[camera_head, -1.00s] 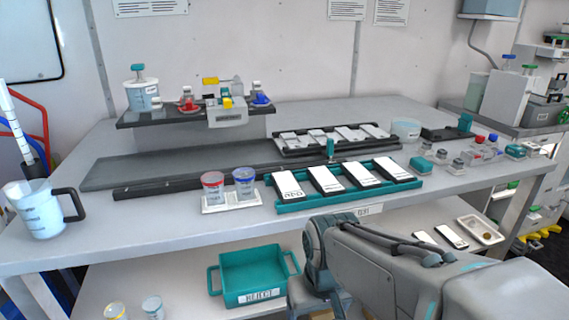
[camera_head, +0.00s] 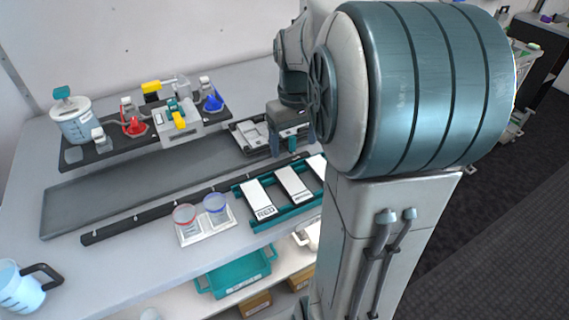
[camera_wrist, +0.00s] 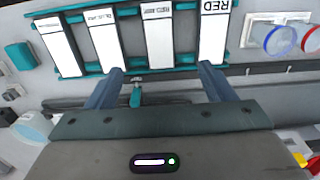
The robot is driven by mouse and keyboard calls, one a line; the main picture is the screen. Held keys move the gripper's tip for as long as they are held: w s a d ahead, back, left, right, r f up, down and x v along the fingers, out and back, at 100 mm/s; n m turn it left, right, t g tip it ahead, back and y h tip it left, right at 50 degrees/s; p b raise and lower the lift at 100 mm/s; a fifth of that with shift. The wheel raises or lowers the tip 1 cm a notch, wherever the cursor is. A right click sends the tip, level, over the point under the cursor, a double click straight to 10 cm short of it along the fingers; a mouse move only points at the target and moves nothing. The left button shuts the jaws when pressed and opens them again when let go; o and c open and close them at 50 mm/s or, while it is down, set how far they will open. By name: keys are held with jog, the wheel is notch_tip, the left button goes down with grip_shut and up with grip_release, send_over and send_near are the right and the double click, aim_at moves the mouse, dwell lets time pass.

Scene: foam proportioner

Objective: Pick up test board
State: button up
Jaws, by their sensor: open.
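Several white test boards lie side by side in a teal rack (camera_head: 283,221) on the bench. In the head view the leftmost board (camera_head: 258,199), labelled RED, and its neighbour (camera_head: 294,184) show; my arm hides the right part of the rack. In the wrist view the RED board (camera_wrist: 213,38) is rightmost, with others (camera_wrist: 158,42) to its left. My gripper (camera_wrist: 160,78) is open and empty, its fingers just short of the rack in this view. In the head view my gripper (camera_head: 290,132) is over the bench behind the rack, pointing down.
A dark tray with pale plates (camera_head: 250,135) is partly hidden by my gripper. Red and blue cups (camera_head: 216,206) stand left of the rack. A raised shelf with bottles and valves (camera_head: 140,132) is behind. A teal reject bin (camera_head: 240,272) sits below; a pitcher (camera_head: 22,285) is front left.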

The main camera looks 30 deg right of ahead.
send_over(292, 182)
jog(key=f, duration=0.8)
jog(key=shift+s+a+f, duration=0.15)
jog(key=shift+s, duration=0.25)
jog(key=shift+w+f+p, duration=0.2)
jog(key=shift+f, duration=1.15)
jog(key=shift+w+f+p, duration=0.15)
jog(key=shift+f, duration=1.15)
jog(key=c, duration=1.1)
